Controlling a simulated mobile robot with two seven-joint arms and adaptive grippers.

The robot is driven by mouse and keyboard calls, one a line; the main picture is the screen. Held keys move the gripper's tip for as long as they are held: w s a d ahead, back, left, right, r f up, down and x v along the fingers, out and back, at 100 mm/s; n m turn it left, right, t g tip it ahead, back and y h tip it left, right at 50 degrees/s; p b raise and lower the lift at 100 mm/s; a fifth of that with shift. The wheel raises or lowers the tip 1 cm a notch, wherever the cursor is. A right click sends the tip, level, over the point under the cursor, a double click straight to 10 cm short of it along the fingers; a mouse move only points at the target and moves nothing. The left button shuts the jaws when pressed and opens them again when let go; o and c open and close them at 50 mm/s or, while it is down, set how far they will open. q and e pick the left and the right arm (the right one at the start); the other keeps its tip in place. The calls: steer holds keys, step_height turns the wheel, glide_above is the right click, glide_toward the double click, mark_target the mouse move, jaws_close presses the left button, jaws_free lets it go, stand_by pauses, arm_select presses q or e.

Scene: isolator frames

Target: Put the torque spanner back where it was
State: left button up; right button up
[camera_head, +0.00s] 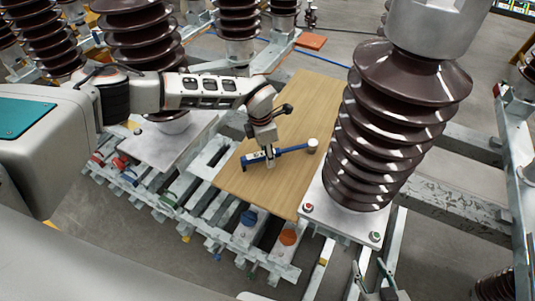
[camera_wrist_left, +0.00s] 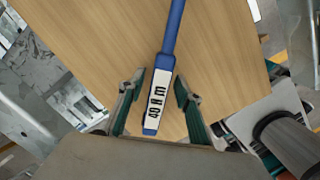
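The torque spanner (camera_head: 292,149) is blue, with a pale label on its handle end and a round whitish head at its right end. It lies on or just above the wooden board (camera_head: 300,100). In the left wrist view the spanner (camera_wrist_left: 172,35) runs up from between the fingers, its labelled end closest. My left gripper (camera_wrist_left: 158,85) is open, one finger on each side of the handle, with gaps visible. In the head view my left gripper (camera_head: 268,160) is over the handle end. My right gripper (camera_head: 371,272) is at the bottom edge, fingers apart and empty.
A large brown ribbed insulator (camera_head: 395,125) stands right of the board on a metal plate. More insulators (camera_head: 140,45) stand behind. A slatted metal frame (camera_head: 215,215) with coloured caps lies in front. The board's far part is clear.

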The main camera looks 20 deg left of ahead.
arm_select(q)
step_height(320, 180, up, 12)
steer(key=a, duration=0.1)
steer(key=shift+s, duration=0.4)
steer(key=shift+s, duration=0.1)
stand_by(0.4)
